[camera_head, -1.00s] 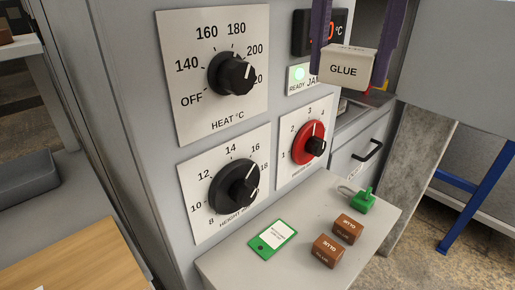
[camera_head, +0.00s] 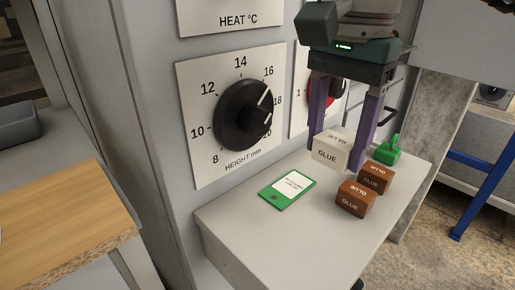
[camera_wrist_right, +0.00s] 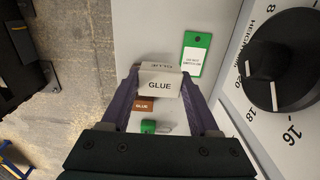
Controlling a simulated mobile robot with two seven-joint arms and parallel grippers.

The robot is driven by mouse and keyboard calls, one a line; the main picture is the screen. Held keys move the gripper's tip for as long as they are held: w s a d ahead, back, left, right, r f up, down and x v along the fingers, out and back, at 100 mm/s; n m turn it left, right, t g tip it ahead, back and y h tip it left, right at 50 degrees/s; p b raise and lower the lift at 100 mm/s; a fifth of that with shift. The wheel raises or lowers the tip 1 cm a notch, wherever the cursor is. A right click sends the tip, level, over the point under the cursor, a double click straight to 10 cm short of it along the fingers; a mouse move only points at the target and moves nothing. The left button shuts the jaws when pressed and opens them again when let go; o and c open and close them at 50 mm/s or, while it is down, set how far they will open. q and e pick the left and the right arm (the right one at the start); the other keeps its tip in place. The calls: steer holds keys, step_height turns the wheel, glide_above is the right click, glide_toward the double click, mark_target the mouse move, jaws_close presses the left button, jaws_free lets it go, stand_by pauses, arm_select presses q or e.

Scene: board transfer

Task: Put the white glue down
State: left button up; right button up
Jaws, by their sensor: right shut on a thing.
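The white glue block (camera_head: 331,150) is held between the two purple fingers of my right gripper (camera_head: 340,150), low over the grey shelf (camera_head: 240,219). In the right wrist view the white glue (camera_wrist_right: 160,84) also shows between the fingers of the right gripper (camera_wrist_right: 160,88), with its GLUE label facing the camera. I cannot tell for certain whether its underside touches the shelf. Two brown glue blocks, a front one (camera_head: 354,198) and a rear one (camera_head: 375,177), stand on the shelf to the right of the white one. My left gripper is not in view.
A green tag card (camera_head: 287,189) lies on the shelf left of the white glue. A green padlock-like item (camera_head: 389,150) sits behind the brown blocks. The panel with the height dial (camera_head: 243,115) rises behind. The front left of the shelf is clear.

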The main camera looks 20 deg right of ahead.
mark_target(322, 210)
step_height(322, 210, down, 9)
steer(key=shift+r+b, duration=0.15)
steer(key=shift+b, duration=0.3)
steer(key=o, duration=0.9)
steer(key=shift+f, duration=0.2)
steer(key=o, duration=0.5)
steer(key=shift+c, duration=0.2)
steer(key=shift+r, duration=0.1)
